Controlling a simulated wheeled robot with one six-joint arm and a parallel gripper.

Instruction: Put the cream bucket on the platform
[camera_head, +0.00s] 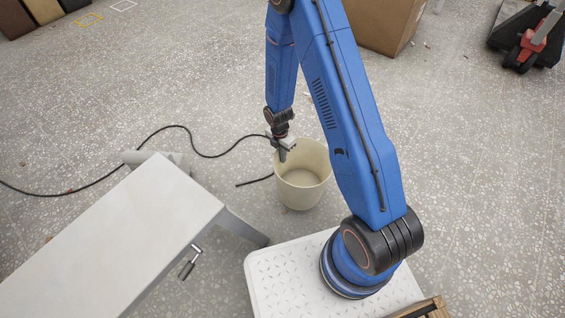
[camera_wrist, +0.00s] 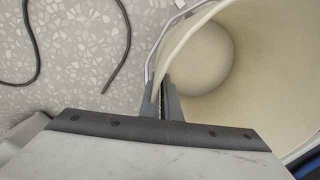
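The cream bucket (camera_head: 302,193) stands upright and open on the speckled floor, and its inside looks empty. My gripper (camera_head: 282,154) reaches down at the bucket's left rim. In the wrist view, my gripper's two fingers (camera_wrist: 164,101) are close together with the wall of the bucket (camera_wrist: 275,75) between them, one finger inside and one outside. They look shut on the rim. A long pale flat-topped platform (camera_head: 110,235) is at the lower left, apart from the bucket, and its top is bare.
A black cable (camera_head: 200,152) curves over the floor left of the bucket, its loose end near it. A crank handle (camera_head: 189,265) sticks out from the platform's side. A cardboard box (camera_head: 378,22) and a dark red-and-black machine (camera_head: 532,42) stand behind.

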